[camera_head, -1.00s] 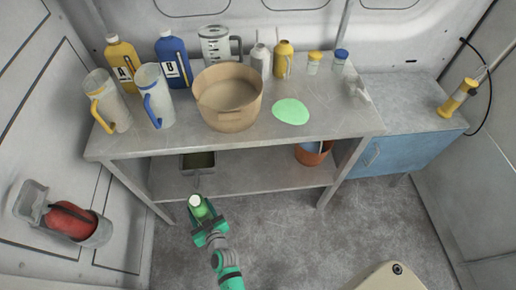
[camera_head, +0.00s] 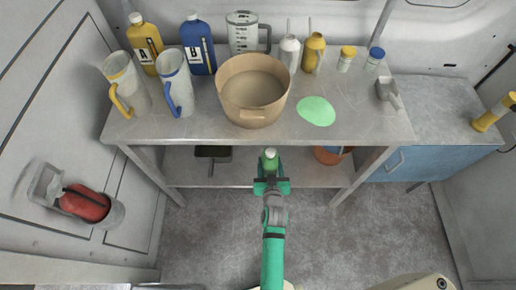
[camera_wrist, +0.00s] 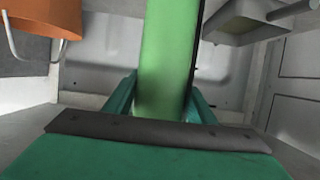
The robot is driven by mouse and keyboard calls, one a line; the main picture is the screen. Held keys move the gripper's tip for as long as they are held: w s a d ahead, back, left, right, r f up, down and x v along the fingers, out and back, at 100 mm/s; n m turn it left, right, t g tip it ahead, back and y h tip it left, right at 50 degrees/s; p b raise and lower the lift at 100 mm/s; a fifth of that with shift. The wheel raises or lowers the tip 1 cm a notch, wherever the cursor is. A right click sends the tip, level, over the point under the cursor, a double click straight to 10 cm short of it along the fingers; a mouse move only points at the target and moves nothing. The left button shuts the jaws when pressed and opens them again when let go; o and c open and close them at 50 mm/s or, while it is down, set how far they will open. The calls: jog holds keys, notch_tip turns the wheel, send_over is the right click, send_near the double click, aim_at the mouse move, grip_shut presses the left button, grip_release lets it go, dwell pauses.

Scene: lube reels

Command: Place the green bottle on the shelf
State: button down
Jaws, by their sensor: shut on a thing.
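The green bottle (camera_head: 270,153) with a pale cap is held in my gripper (camera_head: 270,172), in front of the table's lower shelf in the head view. In the wrist view the bottle (camera_wrist: 166,60) rises between the two teal fingers of my gripper (camera_wrist: 163,100), which are shut on it. The lower shelf (camera_head: 312,176) is a grey metal board under the worktop. From the head view I cannot tell whether the bottle is over the shelf's front edge or short of it.
On the shelf, a dark grey tray (camera_head: 213,152) stands left and an orange pot (camera_head: 328,157) right, with room between. The worktop (camera_head: 200,128) overhangs the shelf and carries a tan bowl (camera_head: 250,92), jugs and several bottles. Table legs (camera_head: 365,172) flank the opening.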

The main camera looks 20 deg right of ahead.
jog(key=r+x, duration=0.1)
jog(key=x, duration=0.9)
jog(key=w+f, duration=0.4)
jog(key=f, duration=0.5)
jog(key=shift+w+d+f, duration=0.15)
jog(key=shift+w+f, duration=0.05)
jog(key=shift+w, duration=0.15)
jog(key=shift+w+f, duration=0.15)
jog(key=shift+f, duration=0.05)
jog(key=c, duration=0.8)
grip_release()
jog(key=shift+f, duration=0.1)
